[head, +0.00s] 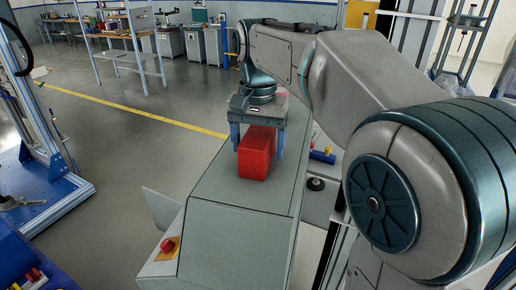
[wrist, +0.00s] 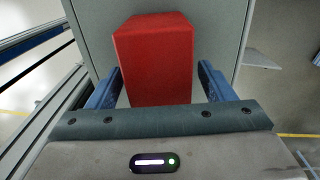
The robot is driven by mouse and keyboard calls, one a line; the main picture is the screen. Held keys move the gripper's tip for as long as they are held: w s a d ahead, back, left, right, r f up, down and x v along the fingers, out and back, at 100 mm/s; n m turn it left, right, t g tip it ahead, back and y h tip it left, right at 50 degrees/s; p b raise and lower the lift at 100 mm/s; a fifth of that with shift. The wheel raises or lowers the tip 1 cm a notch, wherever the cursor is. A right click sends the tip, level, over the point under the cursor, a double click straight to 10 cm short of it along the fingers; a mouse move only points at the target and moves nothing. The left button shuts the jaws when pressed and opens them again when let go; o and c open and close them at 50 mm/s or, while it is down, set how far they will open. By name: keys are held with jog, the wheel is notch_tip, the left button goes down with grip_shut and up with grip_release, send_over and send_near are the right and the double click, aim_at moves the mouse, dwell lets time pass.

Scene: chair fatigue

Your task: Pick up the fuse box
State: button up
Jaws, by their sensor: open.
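A red box (head: 257,153), which I take to be the fuse box, stands on the flat top of a grey-green cabinet (head: 240,222). My gripper (head: 258,150) points down over it, with one blue finger on each side. In the wrist view the red box (wrist: 155,58) lies between the two open fingers (wrist: 160,82). A gap shows between each finger and the box, wider on the right. The box's lower part in the wrist view is hidden behind my gripper's body.
A red button on a yellow plate (head: 167,246) is at the cabinet's front left. A blue item with coloured parts (head: 322,155) lies right of the cabinet. A blue-framed stand (head: 50,190) is at the left. Open floor lies between, with a yellow line (head: 150,112).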

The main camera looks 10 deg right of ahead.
jog(key=shift+c, duration=0.2)
jog(key=c, duration=1.1)
jog(key=shift+c, duration=0.2)
